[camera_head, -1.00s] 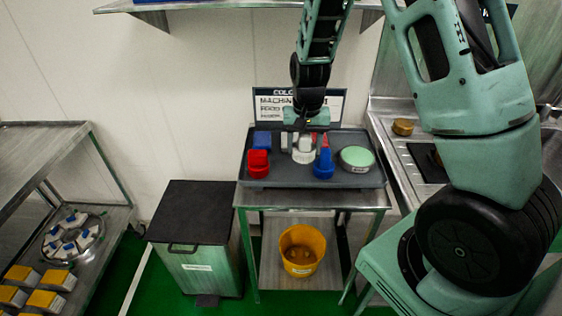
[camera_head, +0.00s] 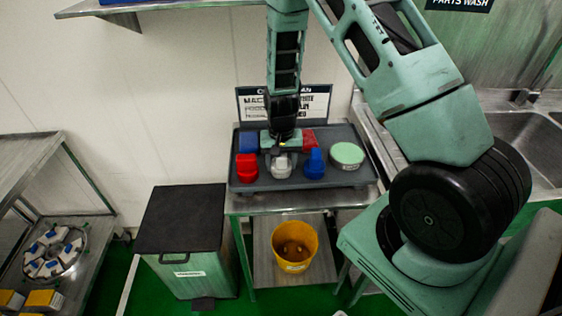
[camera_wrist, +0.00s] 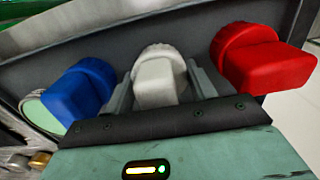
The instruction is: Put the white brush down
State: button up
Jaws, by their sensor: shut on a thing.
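The white brush (camera_head: 281,165) is at the grey tray (camera_head: 242,186), between a red brush (camera_head: 247,167) on its left and a blue brush (camera_head: 314,163) on its right. My gripper (camera_head: 282,156) points down over the tray and is shut on the white brush. In the wrist view the white brush (camera_wrist: 159,78) stands between the two fingers, with the blue brush (camera_wrist: 82,92) to the left and the red brush (camera_wrist: 262,57) to the right. I cannot tell whether the white brush touches the tray floor.
A round green-topped container (camera_head: 347,154) stands at the tray's right. Blue and red items lie behind the brushes, in front of a sign (camera_head: 312,102). A black-lidded bin (camera_head: 183,218) stands left of the table, a yellow bucket (camera_head: 295,246) below, and a sink (camera_head: 510,135) right.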

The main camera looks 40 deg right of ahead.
jog(key=shift+f, duration=0.3)
jog(key=shift+f, duration=0.15)
jog(key=o, duration=1)
jog(key=shift+c, duration=0.2)
